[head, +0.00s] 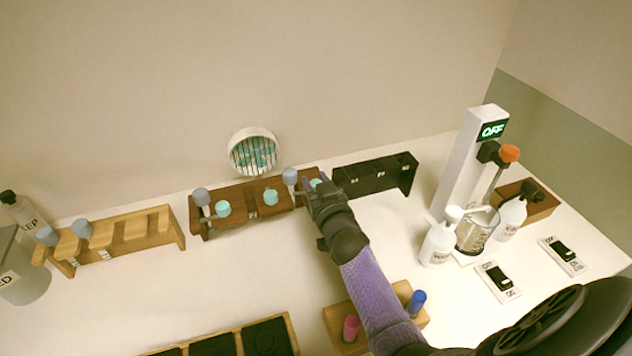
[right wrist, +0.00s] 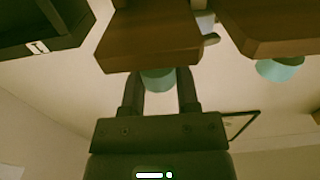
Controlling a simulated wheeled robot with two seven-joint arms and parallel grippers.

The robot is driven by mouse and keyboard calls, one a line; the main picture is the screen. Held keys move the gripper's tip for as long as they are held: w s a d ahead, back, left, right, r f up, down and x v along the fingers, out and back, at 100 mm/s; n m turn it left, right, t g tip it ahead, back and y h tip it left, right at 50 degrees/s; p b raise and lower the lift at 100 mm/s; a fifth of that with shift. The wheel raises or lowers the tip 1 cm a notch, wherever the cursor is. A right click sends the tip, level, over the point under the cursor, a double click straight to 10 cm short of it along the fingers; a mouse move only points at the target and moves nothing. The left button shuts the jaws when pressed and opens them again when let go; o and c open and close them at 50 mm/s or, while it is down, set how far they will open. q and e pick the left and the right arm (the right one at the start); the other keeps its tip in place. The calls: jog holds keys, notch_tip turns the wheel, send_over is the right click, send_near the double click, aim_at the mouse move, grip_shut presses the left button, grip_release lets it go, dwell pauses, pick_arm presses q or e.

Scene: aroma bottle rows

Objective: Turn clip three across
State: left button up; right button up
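The brown rack (head: 240,205) stands by the wall in the middle. Teal pieces (head: 270,197) and grey-blue capped pieces (head: 201,196) sit along it. My right gripper (head: 317,184) is at the rack's right end, with a teal piece between its fingertips. In the right wrist view, the fingers (right wrist: 160,92) stand apart on either side of this teal piece (right wrist: 158,79), under a brown prong (right wrist: 150,45). Whether they press on it is unclear. Another teal piece (right wrist: 280,69) hangs from the neighbouring prong. I cannot read which piece is clip three. My left gripper is not in view.
A black rack (head: 375,178) adjoins on the right, a tan rack (head: 120,238) on the left. A round grille (head: 254,151) is on the wall. A small block with pink and blue pegs (head: 351,327) lies under my right forearm. A white dispenser (head: 467,160) stands at right.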

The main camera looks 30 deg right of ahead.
grip_shut()
jog(key=shift+d+r+n+y+p, duration=0.1)
jog(key=shift+r+n+y+p, duration=0.1)
jog(key=shift+n+y+p, duration=0.6)
jog(key=n+y, duration=0.1)
jog(key=y, duration=0.1)
jog(key=shift+f+y, duration=0.15)
jog(key=shift+y, duration=0.25)
jog(key=shift+n+y, duration=0.3)
jog(key=o, duration=0.7)
grip_release()
jog(key=shift+c, duration=0.2)
jog(key=shift+f, duration=0.1)
